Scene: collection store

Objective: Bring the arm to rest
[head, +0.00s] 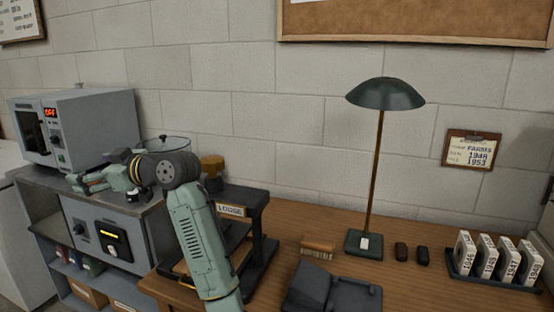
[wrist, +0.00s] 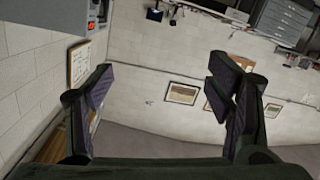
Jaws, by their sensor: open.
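My arm rises from the bottom of the head view and bends left over the top of the grey cabinet (head: 150,222). My gripper (head: 82,181) is at the arm's far left end, in front of the grey oven-like box (head: 88,128) with a red "OFF" display. It is small there, and whether it touches the cabinet top cannot be told. In the wrist view my gripper (wrist: 165,95) has its two dark fingers wide apart, with nothing between them.
A green lamp (head: 384,94) stands on the wooden desk (head: 330,233). A black stand labelled "LOOSE" (head: 230,211) is right beside my arm. A dark tray (head: 490,280) holds several numbered blocks. Framed pictures (wrist: 182,94) hang on the wall in the wrist view.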

